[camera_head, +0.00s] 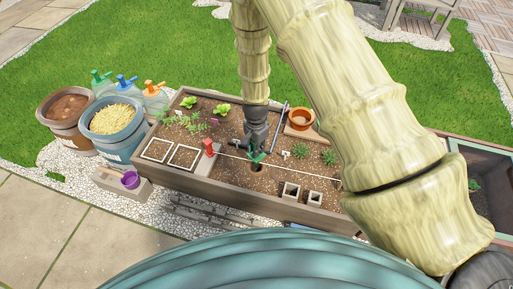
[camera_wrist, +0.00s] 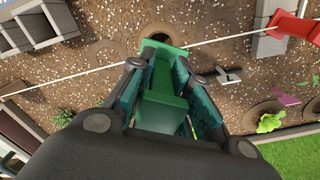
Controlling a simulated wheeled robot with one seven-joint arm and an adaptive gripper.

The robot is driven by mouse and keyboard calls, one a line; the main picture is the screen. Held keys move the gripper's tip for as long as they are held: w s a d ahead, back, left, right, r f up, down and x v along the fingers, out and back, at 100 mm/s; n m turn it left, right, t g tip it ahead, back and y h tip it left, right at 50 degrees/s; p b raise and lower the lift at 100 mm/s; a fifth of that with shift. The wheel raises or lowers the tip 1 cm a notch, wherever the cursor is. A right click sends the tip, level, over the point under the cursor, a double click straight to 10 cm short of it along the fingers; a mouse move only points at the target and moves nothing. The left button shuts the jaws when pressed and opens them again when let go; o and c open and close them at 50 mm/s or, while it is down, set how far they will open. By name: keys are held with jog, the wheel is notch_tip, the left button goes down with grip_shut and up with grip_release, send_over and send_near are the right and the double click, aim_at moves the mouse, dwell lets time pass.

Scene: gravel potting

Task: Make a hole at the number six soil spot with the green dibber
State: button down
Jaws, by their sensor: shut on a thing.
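The green dibber (camera_wrist: 160,105) is between the fingers of my gripper (camera_wrist: 165,75); the gripper is shut on its green handle. In the head view my gripper (camera_head: 256,152) points down over the middle of the planter bed, with a bit of the green dibber (camera_head: 258,157) showing at its fingertips. A dark round hole (camera_head: 257,168) shows in the soil just in front of the dibber. The hole (camera_wrist: 160,31) also shows beyond the dibber in the wrist view. The dibber's tip is hidden, so I cannot tell its depth. I cannot read a number six at any spot.
A white string (camera_head: 305,172) crosses the bed near the gripper. Grey square pots (camera_head: 291,190) stand at the front, a red object (camera_head: 208,147) to the left, a terracotta pot (camera_head: 301,118) behind right. A small T-shaped marker (camera_wrist: 228,75) lies close by. Seedlings (camera_head: 222,109) grow at the back.

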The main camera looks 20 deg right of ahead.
jog(key=shift+r, duration=0.55)
jog(key=shift+p, duration=0.3)
jog(key=shift+r+p, duration=2.25)
jog(key=shift+r, duration=0.25)
